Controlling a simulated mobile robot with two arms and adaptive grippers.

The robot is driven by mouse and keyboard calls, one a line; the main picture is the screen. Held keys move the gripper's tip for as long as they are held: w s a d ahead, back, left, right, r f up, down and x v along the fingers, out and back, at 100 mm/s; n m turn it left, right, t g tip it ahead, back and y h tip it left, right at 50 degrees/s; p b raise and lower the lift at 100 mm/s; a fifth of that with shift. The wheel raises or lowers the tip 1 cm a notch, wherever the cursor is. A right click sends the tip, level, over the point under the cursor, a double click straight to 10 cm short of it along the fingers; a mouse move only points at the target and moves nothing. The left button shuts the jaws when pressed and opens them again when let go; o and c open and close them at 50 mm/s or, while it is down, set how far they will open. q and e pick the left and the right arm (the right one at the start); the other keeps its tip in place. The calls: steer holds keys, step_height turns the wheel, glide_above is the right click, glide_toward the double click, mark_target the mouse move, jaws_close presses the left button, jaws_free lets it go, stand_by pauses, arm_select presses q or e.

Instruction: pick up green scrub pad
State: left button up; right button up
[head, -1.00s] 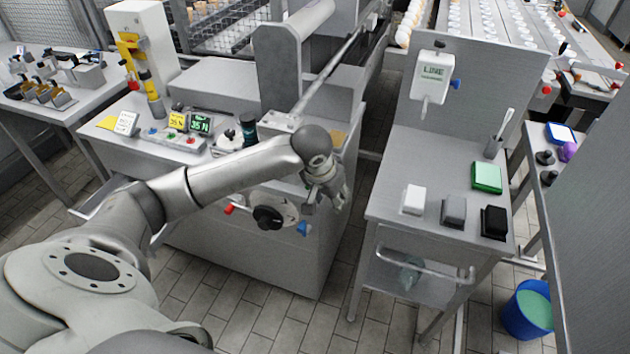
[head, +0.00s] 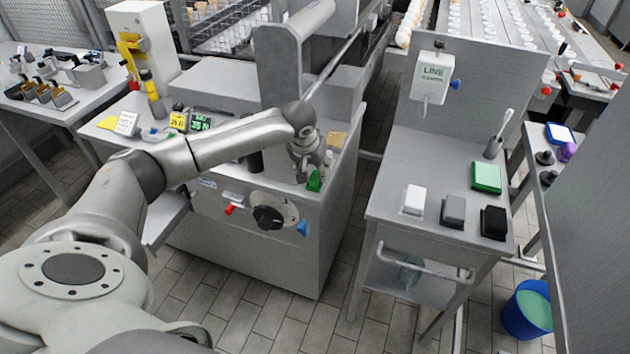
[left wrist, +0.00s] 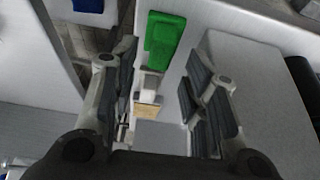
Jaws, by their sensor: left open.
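A green piece (head: 314,182), which looks like a pad or block, is at the front right edge of the machine counter (head: 345,165). My left gripper (head: 313,168) is open and close above it, pointing down. In the left wrist view the green piece (left wrist: 164,40) lies just beyond the open fingers (left wrist: 162,66), with no finger visibly closed on it. I cannot tell which of the two is the scrub pad.
A tan block (head: 337,139) lies on the counter behind the gripper. White (head: 413,200), grey (head: 453,211) and black (head: 494,222) blocks stand on the side table (head: 400,165). A floor gap separates the counter and side table. A blue bucket (head: 528,310) stands at lower right.

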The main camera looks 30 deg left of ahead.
mark_target(316, 174)
arm_select(q)
steer(key=x, duration=0.4)
steer(key=shift+w+f, duration=0.15)
steer(key=shift+f, duration=0.1)
steer(key=c, duration=0.6)
steer(key=shift+r, duration=0.15)
step_height(316, 174, up, 28)
steer(key=shift+f+b, duration=0.1)
steer(key=shift+b, duration=0.5)
